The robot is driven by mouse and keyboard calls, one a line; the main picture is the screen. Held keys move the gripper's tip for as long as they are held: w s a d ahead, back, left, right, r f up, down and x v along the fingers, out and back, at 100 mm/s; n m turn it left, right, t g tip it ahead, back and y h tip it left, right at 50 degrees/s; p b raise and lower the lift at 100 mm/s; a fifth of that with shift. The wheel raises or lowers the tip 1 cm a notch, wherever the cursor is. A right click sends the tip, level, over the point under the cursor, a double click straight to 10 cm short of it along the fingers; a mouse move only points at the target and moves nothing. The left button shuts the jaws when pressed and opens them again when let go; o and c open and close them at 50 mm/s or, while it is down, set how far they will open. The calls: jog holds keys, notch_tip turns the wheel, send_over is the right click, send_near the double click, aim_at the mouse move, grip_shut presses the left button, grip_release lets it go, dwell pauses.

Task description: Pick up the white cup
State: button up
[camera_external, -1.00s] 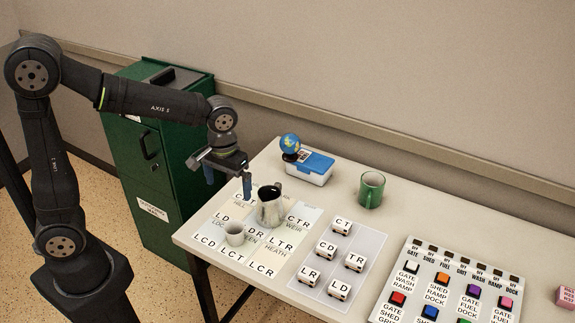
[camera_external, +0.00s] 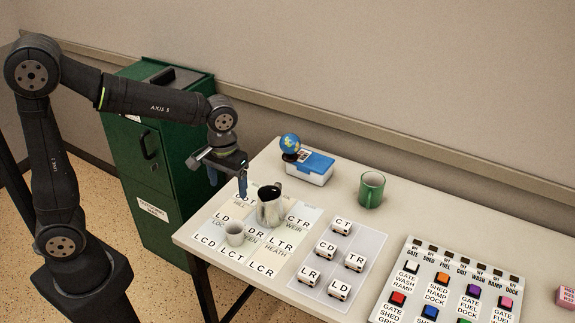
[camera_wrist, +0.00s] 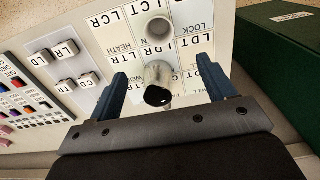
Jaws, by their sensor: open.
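The white cup (camera_external: 235,233) stands upright on the lettered sheet near the table's left end, just in front of a steel jug (camera_external: 270,206). In the wrist view the white cup (camera_wrist: 158,30) is at the top centre, beyond the jug (camera_wrist: 158,84). My gripper (camera_external: 227,185) is open and empty above the table's left edge, behind and above the cup. In the wrist view its blue fingers (camera_wrist: 164,88) are spread wide, with the jug showing between them and the cup farther out.
A grey tray with lettered blocks (camera_external: 342,258) lies right of the sheet. A green mug (camera_external: 371,190), a blue-lidded box (camera_external: 309,169) and a small globe (camera_external: 290,142) stand at the back. A button panel (camera_external: 450,285) is at right. A green cabinet (camera_external: 158,190) stands beside the table.

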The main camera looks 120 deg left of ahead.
jog(key=m, duration=0.4)
send_near(235, 233)
jog(key=f, duration=0.2)
jog(key=w+d+f, duration=0.1)
jog(key=f, duration=0.5)
jog(key=shift+w+d, duration=0.2)
jog(key=shift+d, duration=0.1)
jog(key=shift+r, duration=0.1)
jog(key=c, duration=1)
